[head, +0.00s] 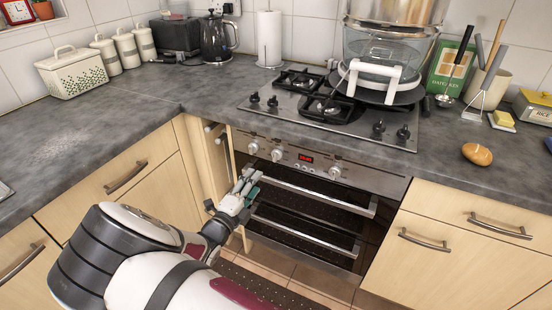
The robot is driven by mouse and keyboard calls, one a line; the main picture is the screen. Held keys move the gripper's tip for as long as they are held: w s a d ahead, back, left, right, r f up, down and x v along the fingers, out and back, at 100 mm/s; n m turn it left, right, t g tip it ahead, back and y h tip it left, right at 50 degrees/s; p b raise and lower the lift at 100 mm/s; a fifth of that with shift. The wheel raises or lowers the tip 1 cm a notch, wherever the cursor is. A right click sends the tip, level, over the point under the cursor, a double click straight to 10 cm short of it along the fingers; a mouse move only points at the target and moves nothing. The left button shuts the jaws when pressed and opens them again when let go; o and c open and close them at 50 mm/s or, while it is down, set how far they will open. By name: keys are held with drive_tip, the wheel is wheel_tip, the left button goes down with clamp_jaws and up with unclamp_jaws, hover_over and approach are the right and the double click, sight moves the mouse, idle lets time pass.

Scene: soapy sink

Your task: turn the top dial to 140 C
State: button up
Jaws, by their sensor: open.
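The built-in oven's silver control panel (367,181) runs under the worktop edge. It carries round dials: a left one (252,148), a second one (277,155) and a right one (335,172). A red-lit display (305,158) sits between them. The dial markings and the display digits are too small to read, and I cannot tell which is the top dial. My gripper (249,182) is open and empty, in front of the oven's upper left, below the left dials. It appears apart from the dials; its distance to the door handle is unclear.
The upper oven handle (320,192) and lower handle (305,234) stick out from the oven front. A narrow cupboard door (226,165) stands ajar left of the oven. A hob (330,108) with its own knobs and a glass appliance (388,55) are above.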

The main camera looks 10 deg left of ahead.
sight(274, 159)
drive_tip(key=x, duration=1.3)
drive_tip(key=shift+b, duration=0.4)
drive_tip(key=shift+c, duration=0.2)
drive_tip(key=c, duration=1.1)
